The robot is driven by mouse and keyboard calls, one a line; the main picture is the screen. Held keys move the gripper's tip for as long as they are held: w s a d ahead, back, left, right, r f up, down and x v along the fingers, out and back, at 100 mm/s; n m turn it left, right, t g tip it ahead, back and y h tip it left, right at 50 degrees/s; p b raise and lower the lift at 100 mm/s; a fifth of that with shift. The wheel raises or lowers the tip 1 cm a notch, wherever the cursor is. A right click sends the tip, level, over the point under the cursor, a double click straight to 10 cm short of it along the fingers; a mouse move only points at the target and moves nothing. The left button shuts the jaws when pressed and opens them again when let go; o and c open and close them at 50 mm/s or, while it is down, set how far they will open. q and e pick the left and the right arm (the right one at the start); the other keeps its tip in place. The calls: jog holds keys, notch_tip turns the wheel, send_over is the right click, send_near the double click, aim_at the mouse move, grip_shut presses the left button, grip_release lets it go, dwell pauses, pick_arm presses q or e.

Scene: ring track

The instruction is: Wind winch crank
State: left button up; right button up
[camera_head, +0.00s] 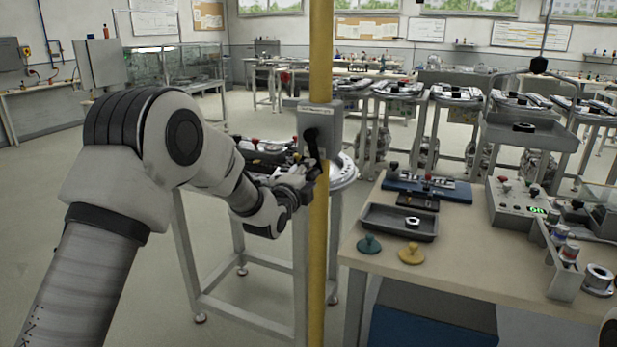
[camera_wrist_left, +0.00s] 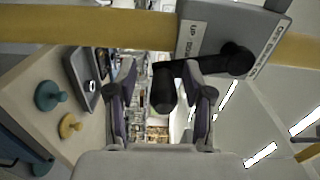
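A grey winch box (camera_head: 328,113) is mounted on a yellow post (camera_head: 320,50) in front of me. Its black crank (camera_head: 312,135) shows on the front face, with the arm hanging down. In the left wrist view the crank's hub (camera_wrist_left: 236,58) is on the labelled box (camera_wrist_left: 205,38), and its black handle (camera_wrist_left: 163,92) points toward the camera. My left gripper (camera_head: 308,175) is at the crank's lower end. Its fingers (camera_wrist_left: 163,105) are apart, with the handle between them in the picture; no contact is visible.
A bench (camera_head: 460,262) at right carries a grey tray (camera_head: 375,222), a teal knob (camera_head: 368,244), a yellow knob (camera_head: 411,253) and a control box (camera_head: 510,208). A round-topped stand (camera_head: 345,175) is behind the post. Floor at left is clear.

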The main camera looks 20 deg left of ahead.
pick_arm(q)
jog(key=shift+s+d+r, duration=0.1)
jog(key=shift+s+d, duration=0.05)
jog(key=shift+s, duration=0.3)
jog(key=s, duration=1.1)
jog(key=shift+a, duration=0.4)
